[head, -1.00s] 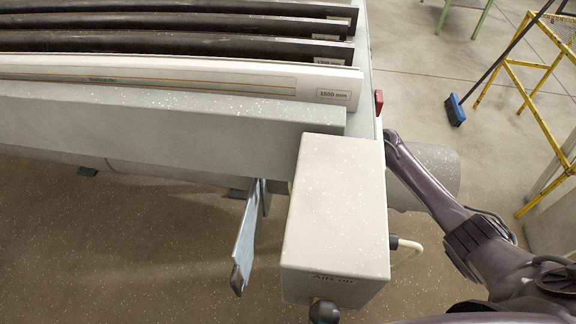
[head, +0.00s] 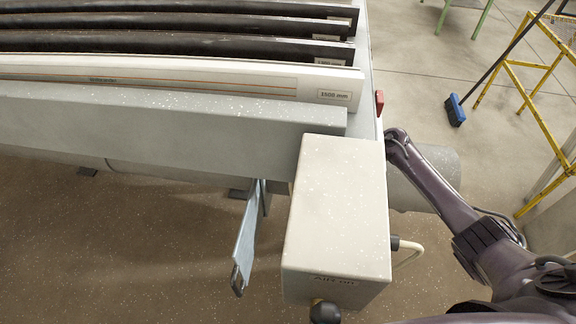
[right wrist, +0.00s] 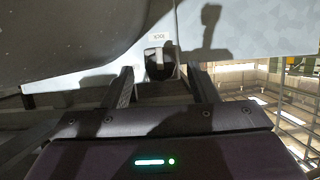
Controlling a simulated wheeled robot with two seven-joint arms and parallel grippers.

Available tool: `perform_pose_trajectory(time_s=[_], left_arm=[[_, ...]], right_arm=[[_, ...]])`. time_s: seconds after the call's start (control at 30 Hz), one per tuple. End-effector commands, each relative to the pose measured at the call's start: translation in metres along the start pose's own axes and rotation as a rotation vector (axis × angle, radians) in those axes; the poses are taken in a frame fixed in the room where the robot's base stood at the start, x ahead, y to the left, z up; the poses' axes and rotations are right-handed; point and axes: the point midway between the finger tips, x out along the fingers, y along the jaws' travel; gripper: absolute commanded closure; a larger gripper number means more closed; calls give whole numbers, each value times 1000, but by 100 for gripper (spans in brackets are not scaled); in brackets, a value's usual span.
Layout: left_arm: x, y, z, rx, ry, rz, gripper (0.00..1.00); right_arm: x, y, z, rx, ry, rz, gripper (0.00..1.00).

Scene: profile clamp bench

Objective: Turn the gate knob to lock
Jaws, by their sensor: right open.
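In the right wrist view a dark knob (right wrist: 160,64) sits on a pale grey panel, below a small white label (right wrist: 158,37) whose print is too small to read surely. My right gripper (right wrist: 160,76) is open, with one finger on each side of the knob in the picture. A gap shows on both sides, and neither finger visibly touches it. In the head view my right gripper is hidden beyond the bench end; only my right arm shows. My left gripper is not in view.
A grey box (head: 335,215) with a black knob (head: 325,312) stands at the bench's near corner. Long profiles (head: 180,75) lie across the bench (head: 170,125). A metal lever (head: 246,240) hangs below it. A yellow stand (head: 535,110) and broom (head: 455,110) are at right.

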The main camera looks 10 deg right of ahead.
Motion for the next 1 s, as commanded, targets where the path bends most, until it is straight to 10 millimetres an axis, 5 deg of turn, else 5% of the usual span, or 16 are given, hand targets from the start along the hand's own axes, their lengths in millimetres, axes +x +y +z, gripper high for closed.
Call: perform_pose_trajectory(time_s=[0.33, 1.0], left_arm=[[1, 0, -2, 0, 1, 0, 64], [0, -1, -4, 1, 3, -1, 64]], right_arm=[[-53, 0, 1, -1, -2, -1, 47], [-58, 0, 0, 0, 0, -1, 47]])
